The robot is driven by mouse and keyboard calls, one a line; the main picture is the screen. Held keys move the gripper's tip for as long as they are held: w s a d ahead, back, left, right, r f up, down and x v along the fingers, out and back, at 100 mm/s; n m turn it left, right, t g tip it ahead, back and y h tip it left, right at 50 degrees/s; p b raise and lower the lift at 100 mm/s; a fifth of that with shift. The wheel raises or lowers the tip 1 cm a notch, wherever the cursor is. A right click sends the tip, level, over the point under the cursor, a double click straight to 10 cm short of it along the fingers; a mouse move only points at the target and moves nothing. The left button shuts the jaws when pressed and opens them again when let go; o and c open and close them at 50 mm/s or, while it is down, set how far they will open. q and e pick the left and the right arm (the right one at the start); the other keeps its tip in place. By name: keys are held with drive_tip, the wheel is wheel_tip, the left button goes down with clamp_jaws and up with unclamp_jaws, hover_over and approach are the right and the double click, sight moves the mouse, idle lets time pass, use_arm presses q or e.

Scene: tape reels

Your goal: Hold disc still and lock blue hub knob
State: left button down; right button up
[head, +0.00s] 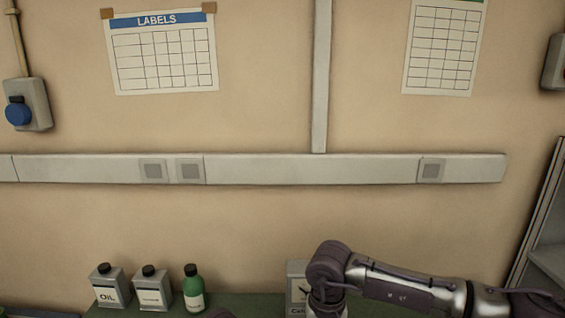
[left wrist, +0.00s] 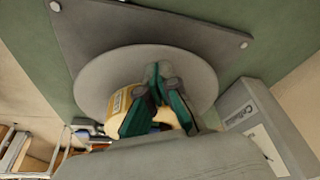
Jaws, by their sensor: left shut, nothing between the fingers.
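A round grey disc (left wrist: 195,75) sits in front of a darker grey plate in the left wrist view. My left gripper (left wrist: 157,75), with teal and dark fingers, is in front of the disc; its fingers are shut with nothing between them. Whether the tips touch the disc I cannot tell. A cream-yellow round part with a label (left wrist: 117,103) shows beside and behind the fingers. The head view shows neither disc nor knob, and my right gripper is out of view.
A grey box with a dial (left wrist: 250,110) stands right of the disc in the left wrist view.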

use_arm(q)
drive_tip(key=shift+f, duration=0.95)
idle(0.3)
drive_tip(key=shift+s+f, duration=0.1)
drive_tip(key=shift+f, duration=0.05)
idle(0.5)
drive_tip(key=shift+s+f, duration=0.1)
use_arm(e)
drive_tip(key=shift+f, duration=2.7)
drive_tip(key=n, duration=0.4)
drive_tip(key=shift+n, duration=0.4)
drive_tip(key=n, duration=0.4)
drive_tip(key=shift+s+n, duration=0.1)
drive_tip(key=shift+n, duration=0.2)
